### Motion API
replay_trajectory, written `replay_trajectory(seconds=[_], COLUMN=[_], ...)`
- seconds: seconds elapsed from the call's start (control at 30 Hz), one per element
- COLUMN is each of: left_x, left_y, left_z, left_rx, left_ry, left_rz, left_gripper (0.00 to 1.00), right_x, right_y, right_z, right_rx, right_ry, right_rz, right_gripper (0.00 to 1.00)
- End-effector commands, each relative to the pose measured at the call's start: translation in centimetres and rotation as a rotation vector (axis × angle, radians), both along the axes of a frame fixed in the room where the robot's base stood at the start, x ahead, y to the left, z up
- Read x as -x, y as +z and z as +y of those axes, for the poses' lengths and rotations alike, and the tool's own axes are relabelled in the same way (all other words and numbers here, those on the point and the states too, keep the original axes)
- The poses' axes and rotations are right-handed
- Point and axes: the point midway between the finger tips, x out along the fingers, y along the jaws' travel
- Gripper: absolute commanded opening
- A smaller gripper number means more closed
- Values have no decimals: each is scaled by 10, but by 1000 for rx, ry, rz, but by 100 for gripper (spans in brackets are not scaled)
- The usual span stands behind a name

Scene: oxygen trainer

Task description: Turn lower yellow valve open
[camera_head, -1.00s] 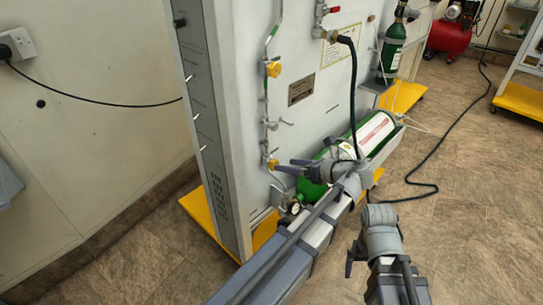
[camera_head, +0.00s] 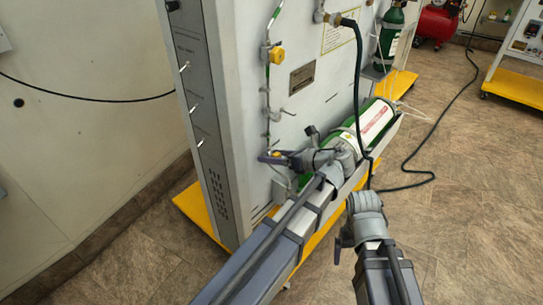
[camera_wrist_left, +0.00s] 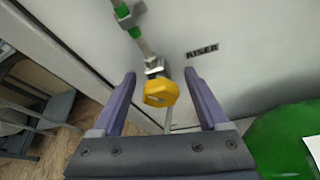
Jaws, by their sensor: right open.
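The lower yellow valve (camera_head: 276,154) sits on the pipe on the front of the grey panel. In the left wrist view its yellow knob (camera_wrist_left: 160,93) shows between the two fingers of my left gripper (camera_wrist_left: 159,74), with a gap on each side. My left gripper (camera_head: 272,158) is open at the valve and partly hides it in the head view. My right gripper (camera_head: 345,238) is open and empty, low in front of the panel, away from the valve.
An upper yellow valve (camera_head: 277,55) is higher on the same pipe. A green cylinder with a white label (camera_head: 372,122) lies right of my left gripper, and a black hose (camera_head: 358,90) hangs before it. The yellow base (camera_head: 215,225) edges the panel.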

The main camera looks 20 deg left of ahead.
Motion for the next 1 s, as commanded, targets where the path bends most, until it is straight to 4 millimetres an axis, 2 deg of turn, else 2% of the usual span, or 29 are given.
replay_trajectory(seconds=[0.07,0.67,0.87,1.0], left_x=[0,0,1,4], left_y=[0,0,1,1], left_z=[0,0,0,1], left_rx=[0,0,10,63], left_ry=[0,0,0,-1], left_rz=[0,0,-31,-171], left_gripper=[67,0,0,0], right_x=[0,0,0,0], right_y=[0,0,1,4], right_z=[0,0,0,0], right_rx=[0,0,0,-1], right_ry=[0,0,0,0], right_rz=[0,0,0,0], right_gripper=[93,93,93,93])
